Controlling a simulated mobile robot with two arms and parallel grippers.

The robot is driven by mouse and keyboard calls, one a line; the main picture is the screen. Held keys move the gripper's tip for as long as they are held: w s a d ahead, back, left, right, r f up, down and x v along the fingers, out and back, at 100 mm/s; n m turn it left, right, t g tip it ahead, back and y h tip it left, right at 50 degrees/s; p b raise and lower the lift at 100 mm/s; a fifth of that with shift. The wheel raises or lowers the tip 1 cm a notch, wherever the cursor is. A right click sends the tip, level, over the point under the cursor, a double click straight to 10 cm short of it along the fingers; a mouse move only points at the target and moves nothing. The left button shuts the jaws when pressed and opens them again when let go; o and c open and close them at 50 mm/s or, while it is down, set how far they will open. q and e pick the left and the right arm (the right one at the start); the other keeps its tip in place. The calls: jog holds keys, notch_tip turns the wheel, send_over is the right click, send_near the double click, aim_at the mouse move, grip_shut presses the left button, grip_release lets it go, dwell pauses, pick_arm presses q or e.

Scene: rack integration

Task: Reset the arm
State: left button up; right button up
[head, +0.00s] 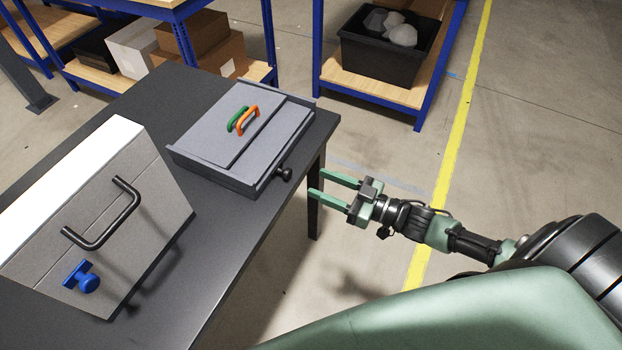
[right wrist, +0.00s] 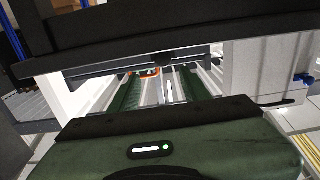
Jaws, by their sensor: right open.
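My right gripper (head: 332,190) is open and empty. It is off the table's right edge, with its fingers pointing left toward the table. In the right wrist view its green fingers (right wrist: 180,88) reach forward with nothing between them that I can make out. My right arm comes in from the lower right of the head view. My left gripper is not in view.
A dark table (head: 240,215) holds a grey flat case (head: 210,140) with green and orange handles, and a large grey box (head: 150,200) with a black handle and blue knob. Blue shelves (head: 420,105) stand behind. Floor right of the table is clear.

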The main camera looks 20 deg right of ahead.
jog(key=shift+s+d, duration=0.15)
dwell(0.4)
jog(key=s+d+f+m+g+h, duration=0.1)
jog(key=s+d+f+m+h, duration=0.15)
jog(key=f, duration=0.75)
jog(key=s+d+f+m+g+h, duration=0.1)
jog(key=s+d+f+g+h, duration=0.2)
jog(key=f, duration=0.7)
jog(key=s+d+f+m+h, duration=0.1)
jog(key=s+d+f+h, duration=0.25)
jog(key=f, duration=0.55)
jog(key=s+a+f+g, duration=0.3)
jog(key=s+f, duration=0.2)
jog(key=s, duration=0.4)
jog(key=s+a+f+g+h, duration=0.1)
jog(key=s+a+f+g, duration=0.2)
jog(key=s, duration=0.7)
jog(key=s+a+f+g+h, duration=0.1)
jog(key=s+a+f+g, duration=0.2)
jog(key=s+f, duration=0.5)
jog(key=shift+s+a+m+p, duration=0.35)
jog(key=shift+s+p, duration=0.1)
jog(key=shift+s, duration=0.75)
